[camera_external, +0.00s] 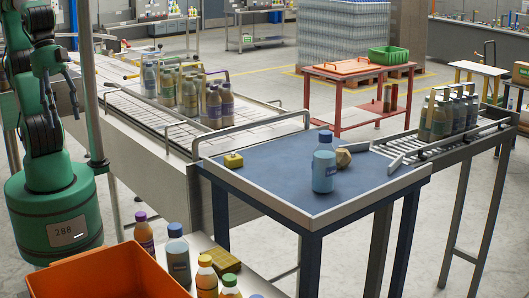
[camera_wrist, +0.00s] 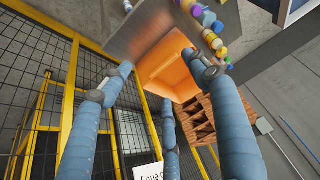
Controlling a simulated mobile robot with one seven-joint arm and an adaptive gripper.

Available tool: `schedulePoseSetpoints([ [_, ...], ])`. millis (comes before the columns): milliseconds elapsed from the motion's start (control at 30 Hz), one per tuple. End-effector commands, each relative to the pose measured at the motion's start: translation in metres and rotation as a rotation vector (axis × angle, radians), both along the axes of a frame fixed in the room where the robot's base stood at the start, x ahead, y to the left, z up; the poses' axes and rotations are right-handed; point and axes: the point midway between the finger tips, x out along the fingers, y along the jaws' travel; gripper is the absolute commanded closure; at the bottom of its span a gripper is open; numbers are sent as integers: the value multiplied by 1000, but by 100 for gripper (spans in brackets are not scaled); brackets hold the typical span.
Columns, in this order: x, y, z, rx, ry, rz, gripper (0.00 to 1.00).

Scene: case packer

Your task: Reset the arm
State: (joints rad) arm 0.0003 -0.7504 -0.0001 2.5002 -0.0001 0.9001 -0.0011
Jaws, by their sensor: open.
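My green arm stands at the left edge of the outside view, folded upright on its round base. My gripper (camera_external: 60,98) hangs high on it with its dark fingers pointing down, spread apart and empty. In the wrist view the blue-grey fingers of my gripper (camera_wrist: 158,68) are spread wide with nothing between them. Beyond them, apart from the fingers, shows an orange bin (camera_wrist: 160,62). The gripper is clear of the tables and touches no object.
The orange bin (camera_external: 115,272) stands in front of my base, with several bottles beside it. A blue-topped table (camera_external: 270,175) holds a blue bottle (camera_external: 324,165), a yellow block (camera_external: 233,160) and a round tan object (camera_external: 343,157). A conveyor (camera_external: 140,110) carries several bottles. Yellow-framed mesh fencing (camera_wrist: 40,60) shows in the wrist view.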

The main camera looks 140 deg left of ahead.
Motion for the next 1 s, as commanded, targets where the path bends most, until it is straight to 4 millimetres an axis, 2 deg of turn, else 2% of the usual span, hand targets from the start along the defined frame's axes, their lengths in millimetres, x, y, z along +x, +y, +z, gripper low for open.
schedulePoseSetpoints([
  [500,0,0,-51,0,0,-1,39],
  [1000,0,0,-52,0,0,-1,39],
])
